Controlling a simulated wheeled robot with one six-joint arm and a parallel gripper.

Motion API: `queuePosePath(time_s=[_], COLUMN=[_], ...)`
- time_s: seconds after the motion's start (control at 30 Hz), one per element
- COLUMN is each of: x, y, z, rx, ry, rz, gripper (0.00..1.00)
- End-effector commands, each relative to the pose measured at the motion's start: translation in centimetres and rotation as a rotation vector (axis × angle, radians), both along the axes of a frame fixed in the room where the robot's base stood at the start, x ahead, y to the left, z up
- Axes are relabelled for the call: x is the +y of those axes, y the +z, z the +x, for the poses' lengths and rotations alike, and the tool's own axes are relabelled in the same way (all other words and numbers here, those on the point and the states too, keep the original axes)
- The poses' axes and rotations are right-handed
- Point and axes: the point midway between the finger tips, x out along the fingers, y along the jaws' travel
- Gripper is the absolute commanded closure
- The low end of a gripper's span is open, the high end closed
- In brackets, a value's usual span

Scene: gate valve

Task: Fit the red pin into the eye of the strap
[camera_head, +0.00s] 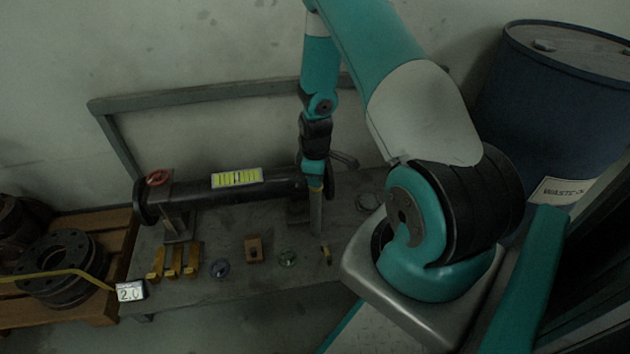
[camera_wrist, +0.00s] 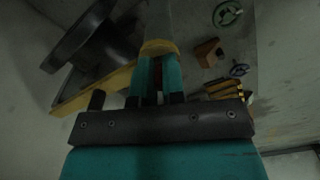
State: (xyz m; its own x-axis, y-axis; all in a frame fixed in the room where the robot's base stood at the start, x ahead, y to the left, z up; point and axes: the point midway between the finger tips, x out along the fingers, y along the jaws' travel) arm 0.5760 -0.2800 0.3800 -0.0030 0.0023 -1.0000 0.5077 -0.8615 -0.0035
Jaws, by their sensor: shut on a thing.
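My gripper (camera_head: 315,188) points down over the bench, right of the black pipe's middle. It is shut on a grey bar (camera_head: 316,215) with a yellowish band at the jaws. The bar hangs close to the bench; I cannot tell whether it touches. In the wrist view, the teal fingers of my gripper (camera_wrist: 158,70) close on the yellowish part, and the grey bar (camera_wrist: 157,20) runs on beyond it. I cannot make out a red pin or a strap's eye. The clearest red thing is a small handwheel (camera_head: 158,177) above the pipe's left end.
The black pipe (camera_head: 200,190) lies along the bench's back and carries a yellow label (camera_head: 236,178). Yellow blocks (camera_head: 174,262), a blue wheel (camera_head: 220,269), a brown block (camera_head: 254,249) and a green wheel (camera_head: 288,258) stand in front. A blue drum (camera_head: 550,110) stands right.

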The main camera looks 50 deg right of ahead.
Motion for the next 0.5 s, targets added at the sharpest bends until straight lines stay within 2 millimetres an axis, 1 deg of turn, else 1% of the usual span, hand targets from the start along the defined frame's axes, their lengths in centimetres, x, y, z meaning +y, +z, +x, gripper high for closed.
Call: queuePosePath(time_s=[0.13, 0.17, 0.2, 0.27, 0.5], x=[-0.08, -0.08, -0.09, -0.1, -0.1], y=[0.18, 0.19, 0.2, 0.22, 0.28], z=[0.12, 0.12, 0.12, 0.11, 0.11], rx=[-0.003, -0.003, -0.003, -0.003, -0.003], ry=[0.0, 0.0, 0.0, 0.0, -0.001], rz=[-0.002, -0.002, -0.002, -0.002, -0.002], gripper=[1.0, 0.88, 0.79, 0.65, 0.65])
